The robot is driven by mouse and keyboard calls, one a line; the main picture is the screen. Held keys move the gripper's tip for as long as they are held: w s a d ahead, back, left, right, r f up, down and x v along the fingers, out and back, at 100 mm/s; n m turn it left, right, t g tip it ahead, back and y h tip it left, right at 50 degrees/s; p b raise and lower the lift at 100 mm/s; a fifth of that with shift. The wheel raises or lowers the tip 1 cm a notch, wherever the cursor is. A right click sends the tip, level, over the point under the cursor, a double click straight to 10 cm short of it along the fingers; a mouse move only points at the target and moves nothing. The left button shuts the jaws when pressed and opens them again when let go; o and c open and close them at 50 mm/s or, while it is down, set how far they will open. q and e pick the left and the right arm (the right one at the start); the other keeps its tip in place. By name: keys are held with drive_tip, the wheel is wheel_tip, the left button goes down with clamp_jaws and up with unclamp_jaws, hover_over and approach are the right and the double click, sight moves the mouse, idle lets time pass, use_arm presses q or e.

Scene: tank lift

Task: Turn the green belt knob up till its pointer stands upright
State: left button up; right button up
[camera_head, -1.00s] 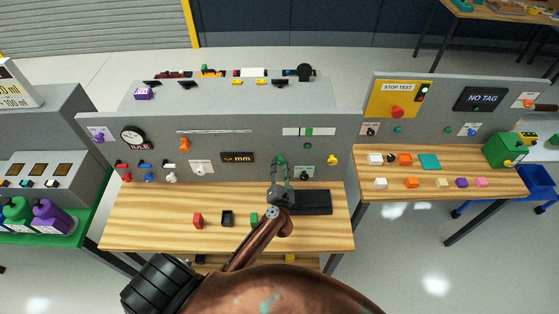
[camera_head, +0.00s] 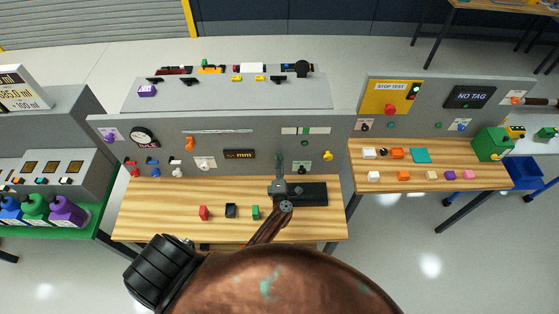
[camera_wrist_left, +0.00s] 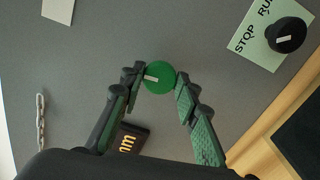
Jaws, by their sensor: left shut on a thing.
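The green belt knob (camera_wrist_left: 158,77) is a round disc with a white pointer in the left wrist view. The pointer runs from near its middle to its left edge, almost level in that picture; since the panel is seen tilted there, it leans left of the panel's upright. My left gripper (camera_wrist_left: 160,88) is shut on the knob, one finger on each side. In the head view my left gripper (camera_head: 279,170) is at the grey panel (camera_head: 230,130), and it hides the knob there. My right gripper is not in view.
A black STOP/RUN knob (camera_wrist_left: 287,36) sits beside the green knob. The mm display (camera_head: 239,154) is to the left. Red (camera_head: 204,213), black (camera_head: 231,211) and green (camera_head: 255,212) blocks stand on the table below. A dark tray (camera_head: 312,194) lies under the gripper.

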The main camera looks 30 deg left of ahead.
use_arm(q)
drive_tip(key=shift+d+m, duration=0.15)
drive_tip(key=shift+m, duration=0.25)
drive_tip(key=o, duration=1.2)
drive_tip(key=shift+c, duration=0.2)
drive_tip(key=v, duration=0.7)
drive_tip(key=shift+s+d, duration=0.1)
drive_tip(key=shift+s, duration=0.05)
